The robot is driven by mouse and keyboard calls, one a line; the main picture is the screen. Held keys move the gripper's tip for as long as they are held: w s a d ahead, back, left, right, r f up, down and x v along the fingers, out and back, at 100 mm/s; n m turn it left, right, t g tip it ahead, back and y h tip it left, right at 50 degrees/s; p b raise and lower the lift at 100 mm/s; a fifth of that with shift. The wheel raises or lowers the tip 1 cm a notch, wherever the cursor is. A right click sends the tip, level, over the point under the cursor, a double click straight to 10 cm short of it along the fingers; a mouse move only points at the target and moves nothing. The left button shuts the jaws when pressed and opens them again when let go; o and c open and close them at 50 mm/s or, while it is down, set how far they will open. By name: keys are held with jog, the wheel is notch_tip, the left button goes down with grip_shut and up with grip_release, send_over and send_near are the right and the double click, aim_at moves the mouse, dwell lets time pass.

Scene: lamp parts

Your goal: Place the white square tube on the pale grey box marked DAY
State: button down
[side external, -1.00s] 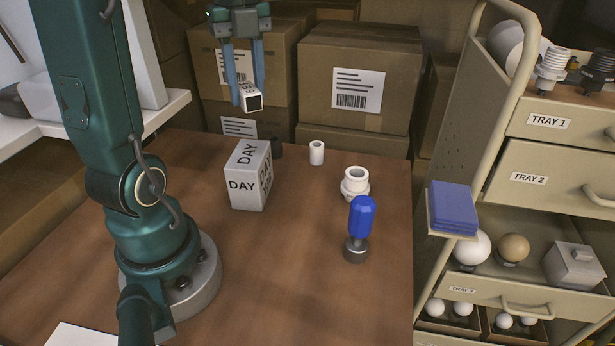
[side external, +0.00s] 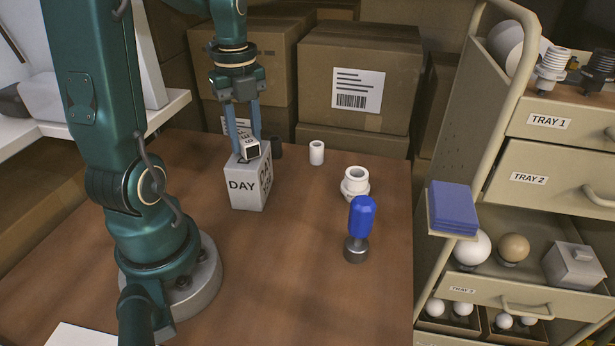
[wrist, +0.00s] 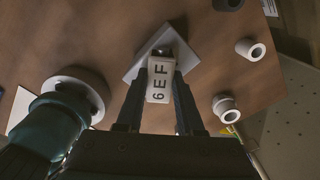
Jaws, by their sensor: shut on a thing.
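The white square tube (side external: 249,149), with a dark open end, is between the fingers of my gripper (side external: 247,152). My gripper is shut on it. In the wrist view the tube (wrist: 160,80) shows dark characters on its face, between the two fingers (wrist: 160,92). The pale grey box marked DAY (side external: 246,187) stands upright on the table. The tube is at the box's top, lying on its side; I cannot tell whether it touches. In the wrist view the box (wrist: 185,44) shows partly behind the tube.
The table's front middle (side external: 290,290) is clear. Cartons (side external: 358,80) stand behind.

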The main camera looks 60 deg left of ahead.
aim_at(246, 137)
jog(key=shift+f, duration=0.2)
jog(key=shift+f, duration=0.15)
jog(key=c, duration=0.5)
grip_release()
jog(key=shift+c, duration=0.2)
notch_tip(246, 137, up, 12)
jog(key=s+d+f+n+t, duration=0.1)
jog(key=d+f+n+t, duration=0.1)
jog(key=d+n, duration=0.6)
jog(key=s+d+f+n+t, duration=0.2)
jog(key=d+f+n+t, duration=0.1)
jog(key=d+n, duration=0.5)
jog(key=shift+d+f+n+t, duration=0.3)
jog(key=shift+f+n, duration=0.5)
jog(key=shift+n, duration=0.2)
